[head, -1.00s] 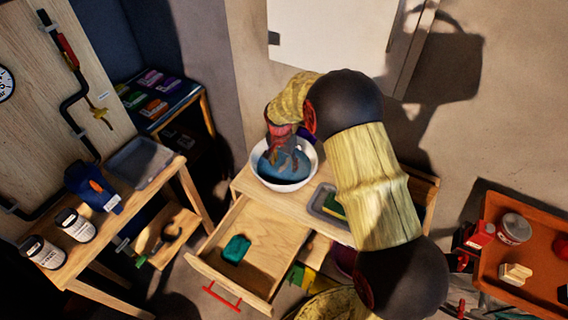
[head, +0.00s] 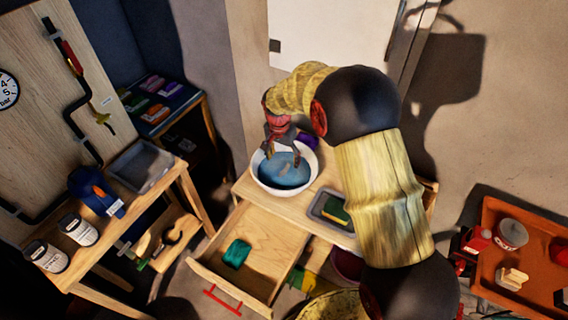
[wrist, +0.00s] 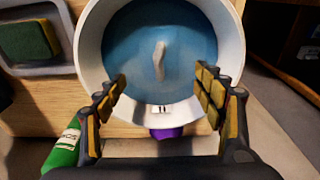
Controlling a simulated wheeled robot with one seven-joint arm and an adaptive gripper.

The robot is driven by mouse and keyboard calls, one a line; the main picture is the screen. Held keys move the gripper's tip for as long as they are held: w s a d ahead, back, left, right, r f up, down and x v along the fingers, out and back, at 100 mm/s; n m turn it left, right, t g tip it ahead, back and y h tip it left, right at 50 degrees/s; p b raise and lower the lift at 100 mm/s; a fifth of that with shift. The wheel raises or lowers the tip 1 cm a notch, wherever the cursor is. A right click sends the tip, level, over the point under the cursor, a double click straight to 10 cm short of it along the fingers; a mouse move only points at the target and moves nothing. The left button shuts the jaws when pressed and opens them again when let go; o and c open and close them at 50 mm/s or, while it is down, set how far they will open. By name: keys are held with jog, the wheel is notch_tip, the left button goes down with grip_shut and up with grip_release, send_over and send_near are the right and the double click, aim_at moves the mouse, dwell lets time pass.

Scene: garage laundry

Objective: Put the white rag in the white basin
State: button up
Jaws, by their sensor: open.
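The white basin (head: 256,177) stands on the wooden cabinet top, with a blue inside. A small pale, elongated piece of cloth, seemingly the white rag (head: 286,168), lies in it. In the wrist view the rag (wrist: 160,61) shows against the blue inside the white basin rim (wrist: 86,50). My gripper (head: 283,157) is over the basin, pointing down. In the wrist view my gripper (wrist: 161,78) has its fingers wide apart with nothing between them, and the rag appears beyond the fingertips, apart from them.
A grey tray with a green and yellow sponge (head: 336,209) is right of the basin. The drawer (head: 262,262) below is open and holds a teal-green item (head: 237,253). A purple object (wrist: 168,133) and a green bottle (wrist: 64,148) are near the basin. An orange cart (head: 540,235) stands right.

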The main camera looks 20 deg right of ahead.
notch_tip(320, 180, up, 5)
notch_tip(320, 180, up, 11)
jog(key=n+t, duration=0.1)
jog(key=n, duration=0.1)
send_over(283, 171)
jog(key=s, duration=0.6)
jog(key=s+r+n+t, duration=0.1)
jog(key=s+r+n, duration=0.1)
jog(key=s+r, duration=0.55)
jog(key=s+r+n+t, duration=0.1)
jog(key=s+n, duration=0.1)
jog(key=s, duration=0.8)
jog(key=s+r+n+t+y, duration=0.1)
jog(key=s+n, duration=0.2)
jog(key=s, duration=0.6)
jog(key=shift+s+d+r+t+p, duration=0.3)
jog(key=shift+s+d+r+p, duration=0.05)
jog(key=shift+d+p, duration=0.1)
jog(key=shift+a, duration=0.1)
